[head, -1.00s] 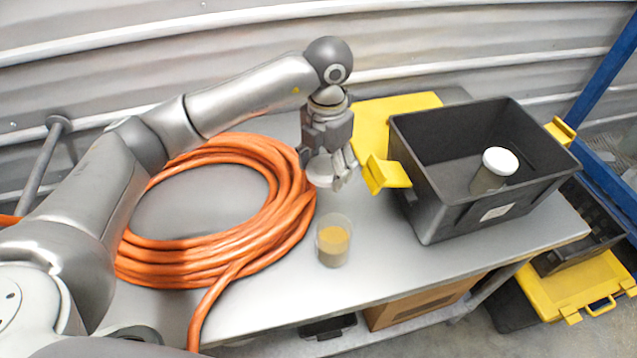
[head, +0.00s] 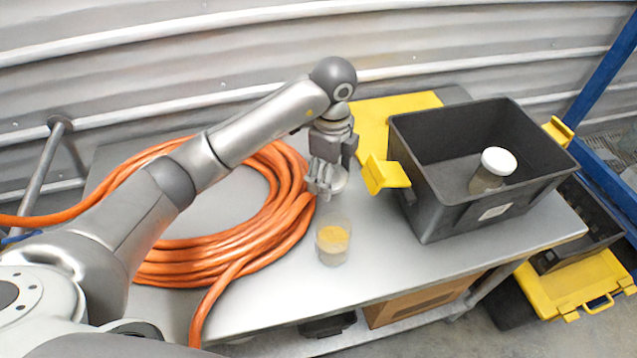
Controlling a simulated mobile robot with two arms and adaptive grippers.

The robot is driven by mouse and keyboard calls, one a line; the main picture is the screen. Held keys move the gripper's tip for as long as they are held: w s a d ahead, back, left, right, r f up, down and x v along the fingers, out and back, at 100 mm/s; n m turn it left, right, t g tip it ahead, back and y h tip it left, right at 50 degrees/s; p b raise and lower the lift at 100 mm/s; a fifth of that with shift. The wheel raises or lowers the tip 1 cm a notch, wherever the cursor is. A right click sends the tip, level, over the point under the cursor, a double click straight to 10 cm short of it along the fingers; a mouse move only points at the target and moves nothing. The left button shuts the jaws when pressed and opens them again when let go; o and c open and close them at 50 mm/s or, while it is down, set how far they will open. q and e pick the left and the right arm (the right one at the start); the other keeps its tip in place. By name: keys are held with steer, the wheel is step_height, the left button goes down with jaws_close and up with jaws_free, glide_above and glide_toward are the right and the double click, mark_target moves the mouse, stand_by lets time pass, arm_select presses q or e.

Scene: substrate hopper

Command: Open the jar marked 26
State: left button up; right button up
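An open clear jar (head: 333,243) with yellow-brown contents stands upright on the metal table, with no lid on it. My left gripper (head: 325,188) is above and just behind this jar. It is shut on a pale round lid (head: 339,181), held tilted and apart from the jar rim. A second jar (head: 489,172) with a white lid stands inside the black crate (head: 478,215). No number can be read on either jar. My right gripper is not in view.
A coil of orange hose (head: 262,240) lies on the metal table (head: 390,275) left of the open jar. The black crate with yellow handles (head: 385,174) stands to the right. A yellow case (head: 590,285) is lower at right. The table front near the jar is clear.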

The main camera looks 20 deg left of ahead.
mark_target(328, 206)
arm_select(q)
steer(key=n, duration=0.1)
steer(key=f+n, duration=0.1)
steer(key=n, duration=0.1)
steer(key=shift+s+f, duration=0.1)
steer(key=shift+f, duration=0.1)
steer(key=shift+n, duration=0.3)
step_height(328, 206, down, 9)
steer(key=p, duration=0.3)
steer(key=shift+f, duration=0.35)
steer(key=shift+f, duration=0.15)
steer(key=o, duration=1.1)
